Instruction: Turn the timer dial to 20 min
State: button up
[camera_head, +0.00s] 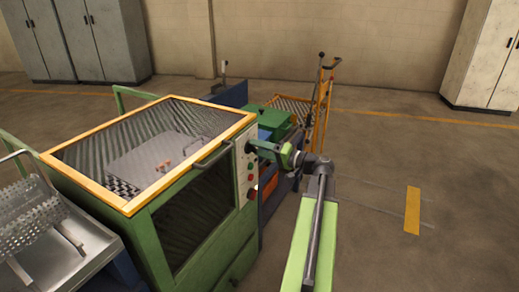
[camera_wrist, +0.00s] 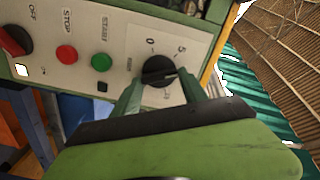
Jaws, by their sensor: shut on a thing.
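My gripper (camera_wrist: 160,80) is shut on the dial, one green finger on each side. In the head view, my gripper (camera_head: 256,147) reaches the panel's upper end and hides the dial.
A green start button (camera_wrist: 101,62), a red stop button (camera_wrist: 66,54) and a red-black switch (camera_wrist: 15,40) sit left of the dial. An orange cart (camera_head: 322,100) stands behind. Floor at right is clear.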

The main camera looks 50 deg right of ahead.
jog(key=m, duration=1.8)
jog(key=shift+s+a+f+b, duration=0.1)
jog(key=shift+f+b, duration=0.25)
jog(key=shift+f, duration=0.05)
jog(key=m, duration=0.4)
jog(key=shift+a, duration=0.1)
jog(key=m, duration=0.3)
jog(key=shift+a+m, duration=0.15)
jog(key=shift+m, duration=1.95)
jog(key=o, duration=1.4)
